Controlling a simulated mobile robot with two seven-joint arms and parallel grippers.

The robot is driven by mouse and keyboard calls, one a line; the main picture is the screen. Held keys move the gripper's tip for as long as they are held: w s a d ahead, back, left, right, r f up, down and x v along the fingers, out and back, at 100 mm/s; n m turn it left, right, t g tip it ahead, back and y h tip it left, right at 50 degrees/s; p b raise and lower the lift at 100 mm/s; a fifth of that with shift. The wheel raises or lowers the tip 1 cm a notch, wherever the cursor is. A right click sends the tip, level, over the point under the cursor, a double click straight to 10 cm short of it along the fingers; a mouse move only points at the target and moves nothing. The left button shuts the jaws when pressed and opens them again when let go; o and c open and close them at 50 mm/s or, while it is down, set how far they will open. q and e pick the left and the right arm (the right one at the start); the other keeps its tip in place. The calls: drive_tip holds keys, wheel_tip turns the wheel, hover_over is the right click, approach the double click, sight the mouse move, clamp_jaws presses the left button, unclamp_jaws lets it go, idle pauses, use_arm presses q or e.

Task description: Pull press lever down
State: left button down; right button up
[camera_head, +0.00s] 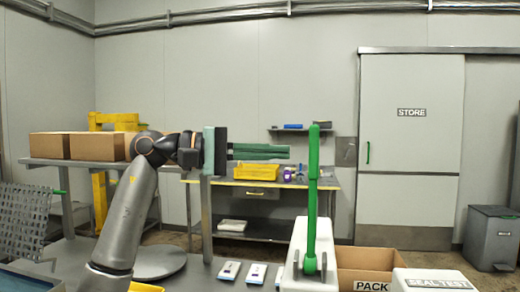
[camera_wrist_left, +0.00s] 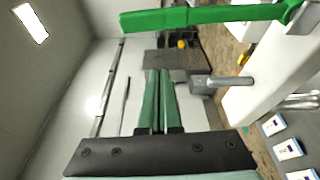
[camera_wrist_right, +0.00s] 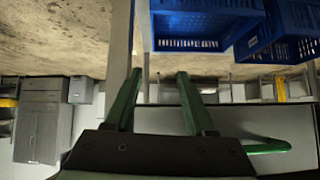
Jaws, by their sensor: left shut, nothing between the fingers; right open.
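The press lever (camera_head: 312,195) is a green upright bar with a thicker grip at its top. It rises from the white press body (camera_head: 303,250) right of the middle in the head view. My left gripper (camera_head: 288,152) comes in from the left, shut and empty, with its green fingers pointing right towards the lever's upper part. In the head view a small gap shows between fingertips and lever. In the left wrist view the lever (camera_wrist_left: 205,17) runs across the top, apart from the left fingertips (camera_wrist_left: 160,75). My right gripper (camera_wrist_right: 155,75) shows only in its own wrist view, open and empty.
A box marked PACK (camera_head: 375,262) and a white SEAL TEST unit (camera_head: 432,280) stand right of the press. Several small packs (camera_head: 256,273) lie on the bench to its left. A workbench with a yellow tray (camera_head: 256,170) is behind. Blue crates (camera_wrist_right: 205,25) show in the right wrist view.

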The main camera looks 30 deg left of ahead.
sight(313, 201)
use_arm(q)
drive_tip(key=d, duration=0.5)
drive_tip(key=shift+s+d+r, duration=0.1)
drive_tip(key=shift+s+d, duration=0.15)
drive_tip(key=shift+s, duration=0.15)
use_arm(e)
drive_tip(key=shift+s+d, duration=0.25)
drive_tip(key=shift+d, duration=0.1)
use_arm(q)
drive_tip(key=shift+s, duration=0.1)
use_arm(e)
drive_tip(key=shift+s, duration=0.1)
